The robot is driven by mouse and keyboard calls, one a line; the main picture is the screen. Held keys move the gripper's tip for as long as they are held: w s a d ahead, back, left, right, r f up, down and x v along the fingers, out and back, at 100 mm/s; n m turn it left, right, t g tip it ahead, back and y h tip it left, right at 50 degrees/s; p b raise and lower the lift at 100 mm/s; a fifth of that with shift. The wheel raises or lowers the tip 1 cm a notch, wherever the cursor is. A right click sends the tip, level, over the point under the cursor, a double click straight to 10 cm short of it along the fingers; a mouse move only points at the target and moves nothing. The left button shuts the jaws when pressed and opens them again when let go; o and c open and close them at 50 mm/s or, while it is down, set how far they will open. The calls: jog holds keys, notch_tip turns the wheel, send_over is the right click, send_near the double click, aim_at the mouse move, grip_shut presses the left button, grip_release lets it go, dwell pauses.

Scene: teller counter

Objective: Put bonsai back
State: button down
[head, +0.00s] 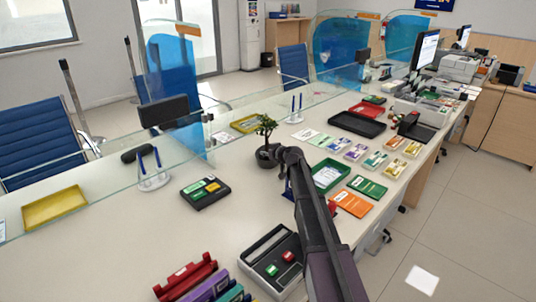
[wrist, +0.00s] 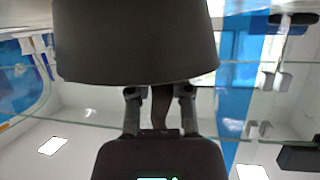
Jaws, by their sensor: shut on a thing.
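The bonsai (head: 265,128) has green leaves, a thin trunk and a dark round pot (head: 267,157). It is upright in the head view, near the middle of the counter and beside the glass screen. My gripper is shut on the bonsai; my arm's end hides its fingers in the head view. In the wrist view, which looks upside down, the dark pot (wrist: 137,40) fills the upper middle. The fingers of my gripper (wrist: 160,95) stand on both sides of the brown trunk (wrist: 161,106). I cannot tell whether the pot touches the counter.
A black box with coloured cards (head: 205,191) lies left of the bonsai. Pen stands (head: 152,172) line the glass screen (head: 95,195). A green tray (head: 329,175) and several card stacks lie to the right. Bare counter (head: 240,222) lies in front.

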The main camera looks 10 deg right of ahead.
jog(key=shift+f, duration=0.15)
jog(key=c, duration=0.5)
grip_release()
jog(key=shift+c, duration=0.2)
jog(key=shift+s+r, duration=0.1)
jog(key=shift+r, duration=0.15)
jog(key=p+v, duration=0.4)
jog(key=v, duration=0.7)
jog(key=shift+s+d+r, duration=0.2)
jog(key=shift+s+d, duration=0.05)
jog(key=shift+s, duration=0.05)
